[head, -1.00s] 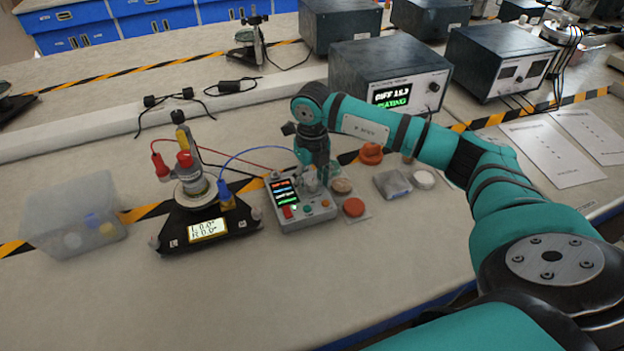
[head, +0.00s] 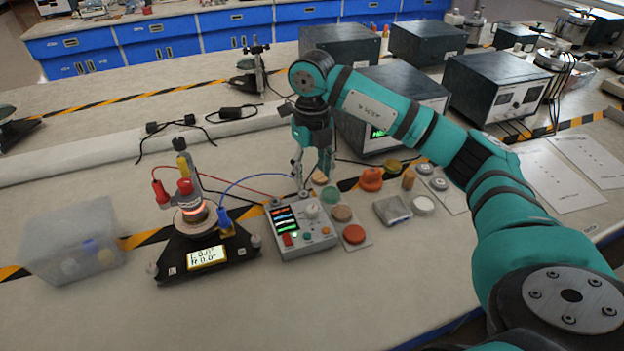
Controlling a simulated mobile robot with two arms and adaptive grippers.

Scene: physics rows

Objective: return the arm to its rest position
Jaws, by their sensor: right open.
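My right arm comes in from the right, and its gripper (head: 314,168) points down, open and empty. It hangs above the far edge of a grey control box (head: 305,238) with a lit display, a knob and coloured buttons. The fingertips look apart from the box, though the exact gap is hard to judge. A black device (head: 206,252) with a lit readout and a glowing ring stands to the left, wired to the box by a red and a blue lead. My left gripper is out of view.
Coloured discs (head: 354,234) and small samples lie right of the box. A cloudy plastic bin (head: 72,250) stands at the left. Dark instrument boxes (head: 497,84) stand behind, and papers (head: 548,178) lie at the right. The front of the bench is clear.

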